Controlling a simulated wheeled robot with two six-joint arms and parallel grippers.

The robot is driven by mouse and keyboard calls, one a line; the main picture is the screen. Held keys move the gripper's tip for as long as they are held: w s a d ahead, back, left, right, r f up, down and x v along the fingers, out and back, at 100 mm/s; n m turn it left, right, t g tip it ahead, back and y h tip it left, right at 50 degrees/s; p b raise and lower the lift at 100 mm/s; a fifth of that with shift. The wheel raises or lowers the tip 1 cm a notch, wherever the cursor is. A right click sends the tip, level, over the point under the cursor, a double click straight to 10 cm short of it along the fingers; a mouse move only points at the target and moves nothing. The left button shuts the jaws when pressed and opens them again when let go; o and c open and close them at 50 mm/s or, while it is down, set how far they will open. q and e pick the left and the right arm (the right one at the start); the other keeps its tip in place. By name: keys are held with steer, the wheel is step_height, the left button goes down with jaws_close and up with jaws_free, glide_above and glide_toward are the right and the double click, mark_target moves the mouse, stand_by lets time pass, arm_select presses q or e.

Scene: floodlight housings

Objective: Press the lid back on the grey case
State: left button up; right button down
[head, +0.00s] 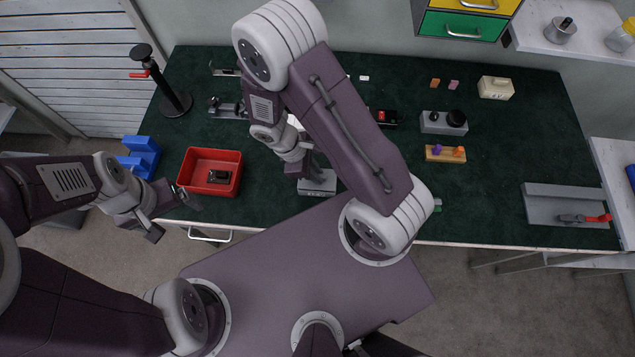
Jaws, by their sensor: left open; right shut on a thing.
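The grey case (320,186) sits on the green table top near its front edge, just below the middle of the view. My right gripper (308,172) points down directly over it, shut on what appears to be the lid. The arm and the fingers hide most of the lid, so its fit on the case cannot be told. My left gripper (172,216) is open and empty, just off the table's front edge, left of and below the red bin.
The red bin (228,158) holds a small black part. A grey box with a black knob (432,122), a wooden block with pegs (445,154) and a clamp fixture (560,192) are at the right.

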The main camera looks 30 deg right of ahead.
steer(key=shift+f+b, duration=0.3)
steer(key=shift+f, duration=0.1)
stand_by(0.8)
steer(key=c, duration=1.3)
jaws_free()
steer(key=shift+c, duration=0.2)
steer(key=v, duration=0.9)
